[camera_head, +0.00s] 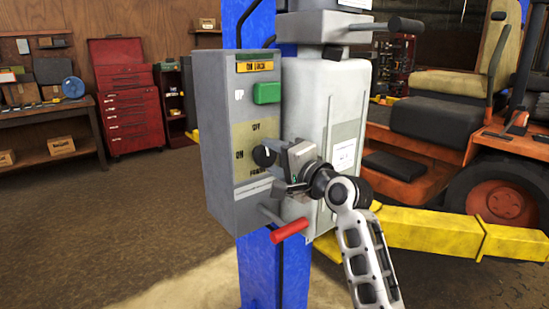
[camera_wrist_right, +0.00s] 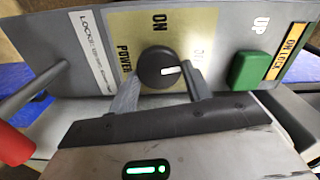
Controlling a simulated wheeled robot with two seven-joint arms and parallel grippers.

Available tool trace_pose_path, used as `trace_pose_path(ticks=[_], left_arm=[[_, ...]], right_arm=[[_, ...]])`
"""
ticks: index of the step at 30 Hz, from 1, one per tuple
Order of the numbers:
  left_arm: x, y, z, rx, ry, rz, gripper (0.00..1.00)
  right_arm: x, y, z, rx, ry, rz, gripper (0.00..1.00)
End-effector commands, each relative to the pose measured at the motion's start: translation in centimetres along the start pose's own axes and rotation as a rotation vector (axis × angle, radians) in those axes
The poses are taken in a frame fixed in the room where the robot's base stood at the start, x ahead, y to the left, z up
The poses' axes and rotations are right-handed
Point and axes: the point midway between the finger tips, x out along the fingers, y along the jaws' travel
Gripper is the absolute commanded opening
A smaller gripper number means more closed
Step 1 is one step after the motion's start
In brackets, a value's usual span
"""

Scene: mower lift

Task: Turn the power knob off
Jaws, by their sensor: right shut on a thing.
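The power knob (camera_head: 264,156) is round and black, on the tan panel (camera_head: 243,139) of a grey control box (camera_head: 222,160). My right gripper (camera_head: 277,155) reaches it from the right and is shut on it. In the right wrist view, the knob (camera_wrist_right: 157,66) sits between the two fingers (camera_wrist_right: 162,88). Its white mark points to the right, towards the side with the faint OFF label (camera_wrist_right: 201,48). The ON label (camera_wrist_right: 159,20) is above the knob there, and POWER is at its left. My left gripper is not in view.
A green UP button (camera_head: 267,92) sits above the knob, and a red-handled lever (camera_head: 289,230) sticks out below. The box is on a blue post (camera_head: 262,268). An orange mower (camera_head: 430,160) stands at right; a red tool cabinet (camera_head: 128,100) is far left.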

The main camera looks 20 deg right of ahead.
Motion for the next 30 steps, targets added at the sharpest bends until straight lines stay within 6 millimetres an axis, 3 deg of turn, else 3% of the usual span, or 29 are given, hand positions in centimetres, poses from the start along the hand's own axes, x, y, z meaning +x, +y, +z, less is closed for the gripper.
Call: trace_pose_path(ticks=[12, 28, 29, 30], left_arm=[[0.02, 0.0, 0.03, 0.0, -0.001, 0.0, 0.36], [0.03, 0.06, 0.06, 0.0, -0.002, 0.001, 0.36], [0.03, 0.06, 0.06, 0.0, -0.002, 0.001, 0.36], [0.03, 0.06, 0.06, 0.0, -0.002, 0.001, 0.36]], right_arm=[[0.01, 0.21, 0.04, 0.177, -0.001, 0.003, 0.26], [0.01, 0.24, 0.05, 0.198, -0.001, 0.003, 0.26], [0.01, 0.23, 0.05, 0.198, -0.001, 0.003, 0.54], [0.01, 0.23, 0.05, 0.198, -0.001, 0.003, 0.65]])
